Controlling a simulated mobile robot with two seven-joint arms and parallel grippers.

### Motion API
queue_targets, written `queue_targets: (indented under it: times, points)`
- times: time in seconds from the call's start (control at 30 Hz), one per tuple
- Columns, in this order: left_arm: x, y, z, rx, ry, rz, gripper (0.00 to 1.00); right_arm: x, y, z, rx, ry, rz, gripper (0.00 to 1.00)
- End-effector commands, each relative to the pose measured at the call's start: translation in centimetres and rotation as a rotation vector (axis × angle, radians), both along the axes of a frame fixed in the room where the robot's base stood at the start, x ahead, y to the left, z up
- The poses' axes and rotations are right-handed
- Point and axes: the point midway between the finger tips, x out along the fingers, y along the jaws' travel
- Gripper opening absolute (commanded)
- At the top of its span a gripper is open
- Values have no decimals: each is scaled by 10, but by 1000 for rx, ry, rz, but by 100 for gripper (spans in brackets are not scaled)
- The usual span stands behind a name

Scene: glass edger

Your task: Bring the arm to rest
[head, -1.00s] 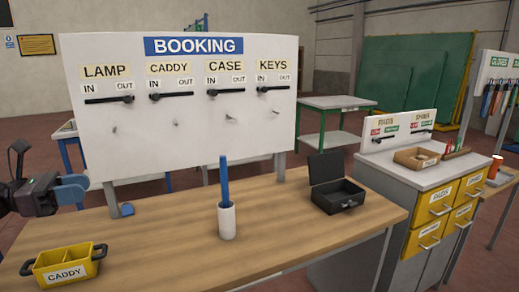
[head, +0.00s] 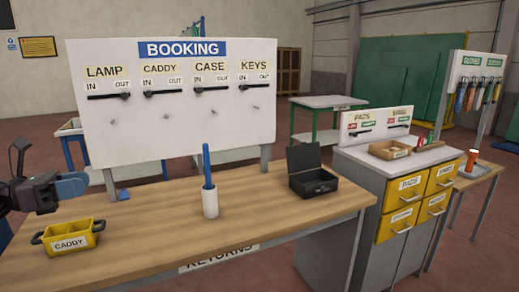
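My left arm's dark gripper (head: 19,160) is at the far left edge of the head view, partly cut off by the frame. It appears raised beside the table's left end, apart from the yellow caddy (head: 70,246). I see nothing clearly held in it, and its finger gap cannot be made out. My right gripper is out of view.
The wooden table (head: 150,225) bears the caddy, a white cup (head: 210,204) with a blue stick, and an open black case (head: 318,184). The white BOOKING board (head: 130,135) stands behind. A grey cabinet with yellow drawers (head: 405,190) is at right.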

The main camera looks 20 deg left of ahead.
Motion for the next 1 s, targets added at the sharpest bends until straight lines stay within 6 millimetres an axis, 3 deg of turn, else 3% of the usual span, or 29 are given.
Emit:
queue_targets:
  times: [0.2,0.27,0.37,0.47,0.67,0.8,1.0]
  points:
    - [21,15,18,-342,118,155,38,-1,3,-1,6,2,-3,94]
    - [27,18,13,-475,166,195,38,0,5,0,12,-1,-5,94]
    - [35,23,-9,-741,267,265,38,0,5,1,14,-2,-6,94]
    - [38,27,-51,-1041,394,341,38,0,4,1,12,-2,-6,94]
    - [21,11,-177,-1669,678,518,38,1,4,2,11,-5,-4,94]
    - [-6,-27,-266,-2040,861,647,38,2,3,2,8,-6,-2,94]
    - [-59,-112,-365,-2433,1092,815,38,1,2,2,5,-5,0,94]
